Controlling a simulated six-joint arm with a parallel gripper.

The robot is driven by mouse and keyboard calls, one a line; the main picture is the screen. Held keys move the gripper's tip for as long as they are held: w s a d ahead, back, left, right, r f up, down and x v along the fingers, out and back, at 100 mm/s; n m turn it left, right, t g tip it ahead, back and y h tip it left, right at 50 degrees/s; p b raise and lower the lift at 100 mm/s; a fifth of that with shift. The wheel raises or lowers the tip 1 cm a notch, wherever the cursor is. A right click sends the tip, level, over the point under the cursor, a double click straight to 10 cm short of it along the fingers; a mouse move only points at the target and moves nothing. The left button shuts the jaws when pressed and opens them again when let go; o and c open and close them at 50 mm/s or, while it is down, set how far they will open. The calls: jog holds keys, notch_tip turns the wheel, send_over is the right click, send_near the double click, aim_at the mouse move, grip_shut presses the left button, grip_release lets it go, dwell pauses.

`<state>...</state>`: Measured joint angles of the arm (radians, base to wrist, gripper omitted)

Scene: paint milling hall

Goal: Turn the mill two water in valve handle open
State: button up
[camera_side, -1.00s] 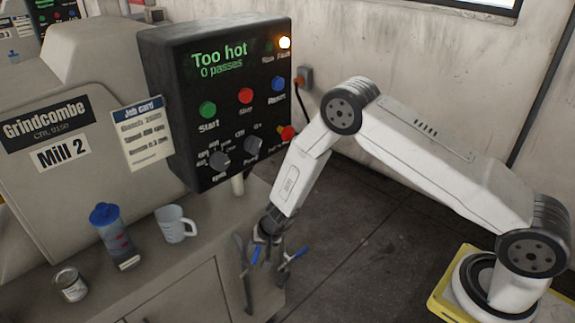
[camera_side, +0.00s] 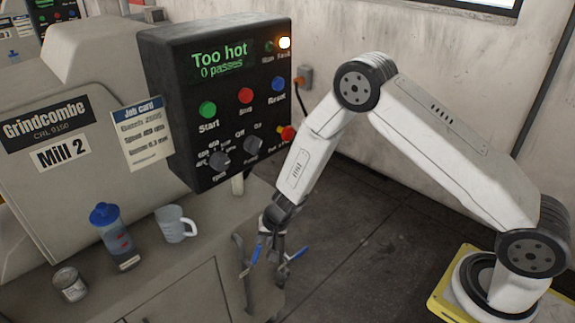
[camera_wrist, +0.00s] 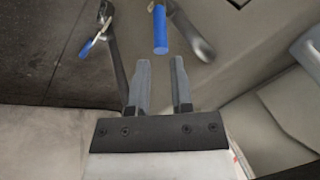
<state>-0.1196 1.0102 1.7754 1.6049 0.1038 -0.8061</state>
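Two blue-sleeved valve handles are on grey pipes at the front of the mill cabinet. In the side view, one blue handle (camera_side: 256,254) is left of my gripper (camera_side: 273,246) and the other blue handle (camera_side: 298,252) is to its right. No label shows which is water in. In the wrist view, my gripper (camera_wrist: 160,72) is open and empty. One blue handle (camera_wrist: 160,32) is just beyond the fingertips, in line with the gap. The other handle (camera_wrist: 88,48) is off to the left, apart from the fingers.
The mill's control box (camera_side: 215,100) reads "Too hot", "0 passes", with its fault lamp (camera_side: 285,43) lit. A measuring jug (camera_side: 173,224), a blue-lidded bottle (camera_side: 110,238) and a tin (camera_side: 69,285) stand on the bench. The floor right of the pipes is clear.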

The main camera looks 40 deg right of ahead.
jog(key=shift+w, duration=0.1)
grip_shut()
jog(key=d+m+g+y, duration=0.3)
jog(key=d+m+y, duration=0.2)
jog(key=d+m, duration=0.6)
jog(key=shift+w+d+r+m+y, duration=0.15)
jog(key=shift+w+d+m+y, duration=0.2)
jog(key=shift+m, duration=0.55)
